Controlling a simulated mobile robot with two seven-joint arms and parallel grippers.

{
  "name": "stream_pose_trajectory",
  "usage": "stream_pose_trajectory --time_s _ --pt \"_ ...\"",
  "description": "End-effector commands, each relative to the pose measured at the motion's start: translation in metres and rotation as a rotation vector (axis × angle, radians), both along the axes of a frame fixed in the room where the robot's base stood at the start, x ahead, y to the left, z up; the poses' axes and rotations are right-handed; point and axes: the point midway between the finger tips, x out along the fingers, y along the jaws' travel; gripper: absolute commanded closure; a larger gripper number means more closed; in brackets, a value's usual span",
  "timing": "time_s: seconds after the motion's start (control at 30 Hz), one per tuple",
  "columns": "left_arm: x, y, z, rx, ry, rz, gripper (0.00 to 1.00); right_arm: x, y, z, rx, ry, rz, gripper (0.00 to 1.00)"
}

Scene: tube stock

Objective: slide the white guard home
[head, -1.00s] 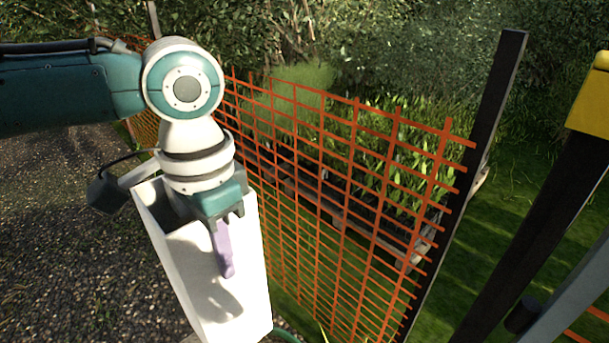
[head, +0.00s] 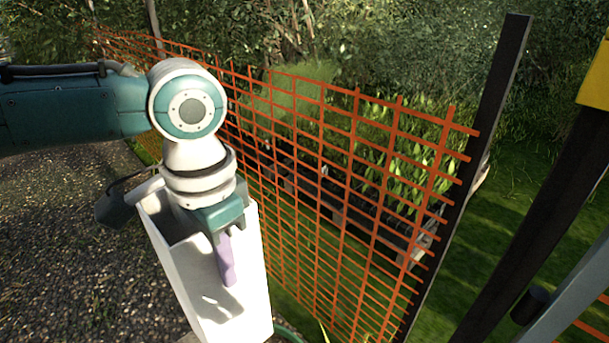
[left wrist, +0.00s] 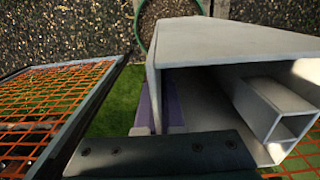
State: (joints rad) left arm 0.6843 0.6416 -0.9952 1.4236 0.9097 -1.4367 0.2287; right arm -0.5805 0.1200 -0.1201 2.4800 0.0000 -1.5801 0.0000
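The white guard (head: 237,311) is a tall rectangular tube with an open top, standing roughly upright at the lower left of the head view. In the left wrist view (left wrist: 235,50) I look at its open end, with a smaller white channel inside at the right. My left gripper (head: 226,268) is at the guard's top, its purple fingers pointing down. In the left wrist view its fingers (left wrist: 158,108) sit on both sides of one guard wall, close against it. The guard's lower end is cut off in the head view. My right gripper does not show.
An orange mesh fence (head: 330,195) runs close to the right of the guard, ending at a dark post (head: 490,120). Plants stand behind it. A green hoop (left wrist: 143,38) lies on the ground. Gravel (head: 60,240) is open at the left.

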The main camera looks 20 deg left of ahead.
Motion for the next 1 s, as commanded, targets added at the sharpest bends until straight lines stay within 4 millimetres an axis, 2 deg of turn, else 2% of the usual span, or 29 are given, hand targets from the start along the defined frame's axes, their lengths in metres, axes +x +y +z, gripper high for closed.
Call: stream_pose_trajectory --time_s 0.27,1.0 --pt "0.000 0.000 -0.002 0.000 0.000 0.000 1.00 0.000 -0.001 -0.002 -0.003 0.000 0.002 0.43" --pt "0.000 0.000 -0.035 0.000 -0.001 0.000 1.00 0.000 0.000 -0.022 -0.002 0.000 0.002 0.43"
